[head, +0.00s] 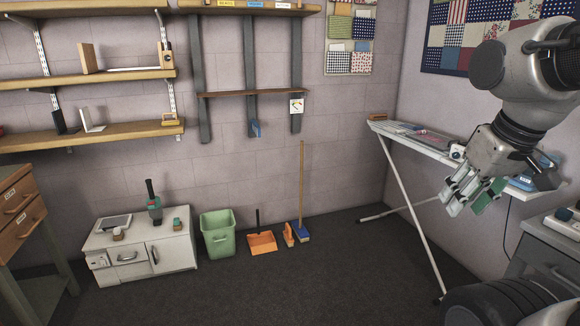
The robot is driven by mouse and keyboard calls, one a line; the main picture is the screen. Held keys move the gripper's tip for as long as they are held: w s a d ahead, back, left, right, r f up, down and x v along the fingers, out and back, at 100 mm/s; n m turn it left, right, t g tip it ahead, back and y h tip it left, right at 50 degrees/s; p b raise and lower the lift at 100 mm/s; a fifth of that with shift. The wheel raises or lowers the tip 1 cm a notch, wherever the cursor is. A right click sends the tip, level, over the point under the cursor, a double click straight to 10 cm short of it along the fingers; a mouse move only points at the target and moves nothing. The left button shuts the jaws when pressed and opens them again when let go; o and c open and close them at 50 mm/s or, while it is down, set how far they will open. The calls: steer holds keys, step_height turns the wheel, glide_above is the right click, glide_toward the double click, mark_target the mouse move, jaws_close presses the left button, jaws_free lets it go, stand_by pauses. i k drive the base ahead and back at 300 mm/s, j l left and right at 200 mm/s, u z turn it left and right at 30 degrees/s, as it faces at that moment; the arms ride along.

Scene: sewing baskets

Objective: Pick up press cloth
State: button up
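The ironing board (442,151) stands along the right wall. A flat greyish piece (405,128) lies toward its far left end, with something small and pink beside it. It may be the press cloth, but it is too small to tell. My gripper (470,205) hangs in front of the board's right part, fingers pointing down and left. Its fingers look spread apart with nothing between them. My gripper and arm hide part of the board behind them.
A small white object (457,152) and a blue iron-like object (522,183) are on the board. A grey cabinet (540,255) stands at lower right. A green bin (217,237), orange dustpan (262,242) and broom (302,195) line the back wall. The middle floor is clear.

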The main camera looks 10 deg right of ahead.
mark_target(393, 130)
steer(key=i+z, duration=0.1)
steer(key=i, duration=0.6)
steer(key=i+j+z, duration=0.1)
steer(key=i, duration=0.6)
steer(key=i+j+z, duration=0.1)
steer(key=i, duration=0.6)
steer(key=i+l+z, duration=0.1)
steer(key=i+z, duration=0.25)
steer(key=i, duration=0.25)
steer(key=i+j+z, duration=0.1)
steer(key=i+z, duration=0.25)
steer(key=i, duration=0.2)
steer(key=i+j+z, duration=0.25)
steer(key=i+z, duration=0.15)
steer(key=i, duration=0.2)
